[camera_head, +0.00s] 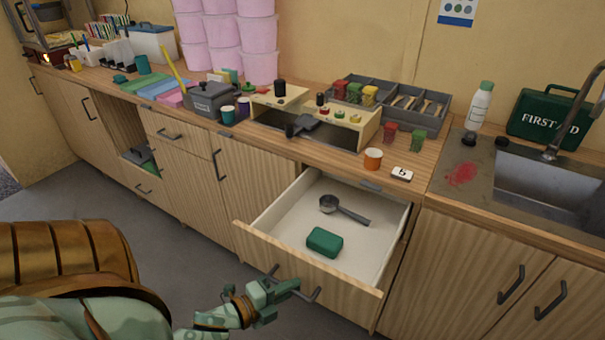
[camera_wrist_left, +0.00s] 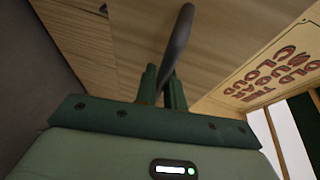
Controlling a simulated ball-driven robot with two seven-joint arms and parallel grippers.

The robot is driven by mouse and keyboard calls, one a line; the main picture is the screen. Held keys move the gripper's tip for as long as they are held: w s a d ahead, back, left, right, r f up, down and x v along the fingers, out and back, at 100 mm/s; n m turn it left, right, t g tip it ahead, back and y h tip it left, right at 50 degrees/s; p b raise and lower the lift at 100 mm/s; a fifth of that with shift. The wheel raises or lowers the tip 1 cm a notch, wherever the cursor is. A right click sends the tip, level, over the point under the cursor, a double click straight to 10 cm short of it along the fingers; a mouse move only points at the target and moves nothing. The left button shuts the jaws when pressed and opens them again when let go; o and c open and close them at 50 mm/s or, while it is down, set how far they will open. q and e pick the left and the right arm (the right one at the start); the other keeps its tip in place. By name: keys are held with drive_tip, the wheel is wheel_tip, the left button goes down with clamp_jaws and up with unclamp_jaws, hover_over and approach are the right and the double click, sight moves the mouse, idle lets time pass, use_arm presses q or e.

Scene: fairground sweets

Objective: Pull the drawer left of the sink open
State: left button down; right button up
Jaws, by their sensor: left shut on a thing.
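The wooden drawer (camera_head: 310,262) left of the sink (camera_head: 545,190) stands well open, pulled out of the counter. Inside it lie a grey scoop (camera_head: 330,205) and a dark green box (camera_head: 324,242) on the pale drawer floor (camera_head: 365,225). My left gripper (camera_head: 290,287) is at the drawer's front, shut on its dark bar handle (camera_head: 312,296). In the left wrist view the handle (camera_wrist_left: 180,40) runs between the two green fingers (camera_wrist_left: 164,88). My right gripper is in neither view.
A first aid case (camera_head: 548,120) stands behind the sink. Grey floor (camera_head: 190,235) is clear before the cabinets.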

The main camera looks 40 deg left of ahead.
use_arm(q)
drive_tip(key=shift+s+d, duration=0.2)
drive_tip(key=shift+s, duration=0.55)
drive_tip(key=shift+s+d, duration=0.15)
drive_tip(key=shift+s, duration=0.6)
drive_tip(key=shift+s+d, duration=0.2)
drive_tip(key=shift+s, duration=0.55)
drive_tip(key=c, duration=1.5)
unclamp_jaws()
drive_tip(key=p+v, duration=0.1)
drive_tip(key=v, duration=1.5)
